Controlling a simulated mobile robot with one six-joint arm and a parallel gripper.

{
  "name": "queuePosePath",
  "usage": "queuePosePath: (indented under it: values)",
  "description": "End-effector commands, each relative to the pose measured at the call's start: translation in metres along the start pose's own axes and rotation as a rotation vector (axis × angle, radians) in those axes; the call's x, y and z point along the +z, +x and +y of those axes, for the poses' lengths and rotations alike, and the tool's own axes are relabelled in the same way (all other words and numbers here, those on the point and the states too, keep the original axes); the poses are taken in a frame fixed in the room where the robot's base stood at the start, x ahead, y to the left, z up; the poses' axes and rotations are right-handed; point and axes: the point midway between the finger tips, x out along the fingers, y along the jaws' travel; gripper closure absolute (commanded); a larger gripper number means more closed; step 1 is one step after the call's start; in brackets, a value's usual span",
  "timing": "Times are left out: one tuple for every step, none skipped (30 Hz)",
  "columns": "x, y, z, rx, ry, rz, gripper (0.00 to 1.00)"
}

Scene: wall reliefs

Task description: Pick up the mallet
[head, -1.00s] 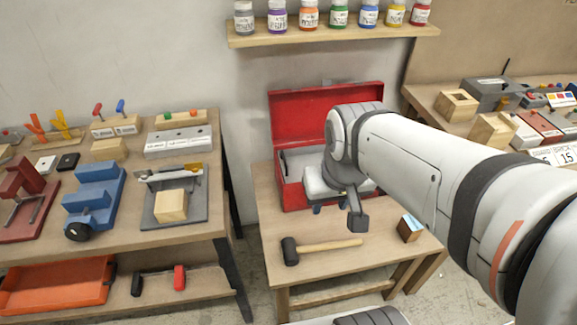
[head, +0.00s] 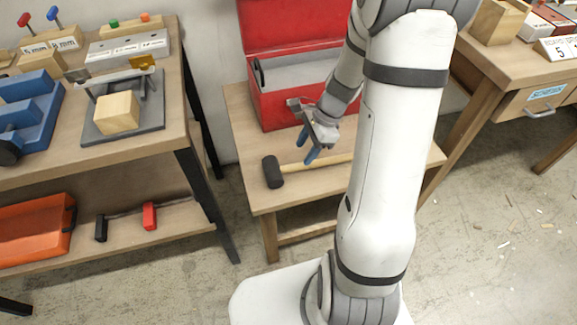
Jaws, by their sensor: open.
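The mallet (head: 273,172) lies on the small wooden table, with its dark head at the left and its pale wooden handle running right. Part of the handle is hidden behind my arm. My gripper (head: 308,147) is open, with its blue-tipped fingers pointing down. In the picture it shows just above the handle, right of the head. I cannot tell whether the fingers touch the handle or hang above it; nothing is seen held.
An open red toolbox (head: 290,101) stands at the back of the small table (head: 236,108). A workbench (head: 160,140) with a vise, a wood block and an orange tray (head: 35,228) is at left. Another bench (head: 505,62) is at right. The floor at lower right is mostly clear.

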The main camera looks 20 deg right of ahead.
Motion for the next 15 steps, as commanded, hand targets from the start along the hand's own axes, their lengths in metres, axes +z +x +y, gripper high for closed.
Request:
queuePosePath:
  values:
    - [-0.004,0.009,-0.001,0.001,0.021,-0.005,0.52]
    - [-0.005,0.011,-0.002,0.001,0.029,-0.006,0.52]
    - [-0.006,0.015,-0.002,0.001,0.036,-0.007,0.52]
    - [-0.006,0.019,-0.002,0.001,0.038,-0.008,0.52]
    - [-0.006,0.022,-0.002,0.002,0.040,-0.009,0.52]
    - [-0.006,0.027,-0.002,0.002,0.040,-0.009,0.52]
    - [-0.006,0.030,-0.002,0.002,0.039,-0.008,0.52]
    - [-0.006,0.033,-0.002,0.002,0.038,-0.007,0.52]
    - [-0.005,0.035,-0.003,0.002,0.037,-0.007,0.52]
    - [-0.005,0.037,-0.003,0.001,0.037,-0.007,0.52]
    - [-0.005,0.040,-0.004,0.001,0.037,-0.008,0.52]
    - [-0.005,0.043,-0.004,0.002,0.037,-0.008,0.52]
    - [-0.005,0.048,-0.005,0.002,0.036,-0.008,0.52]
    - [-0.006,0.052,-0.006,0.002,0.036,-0.007,0.52]
    - [-0.006,0.058,-0.008,0.002,0.035,-0.007,0.52]
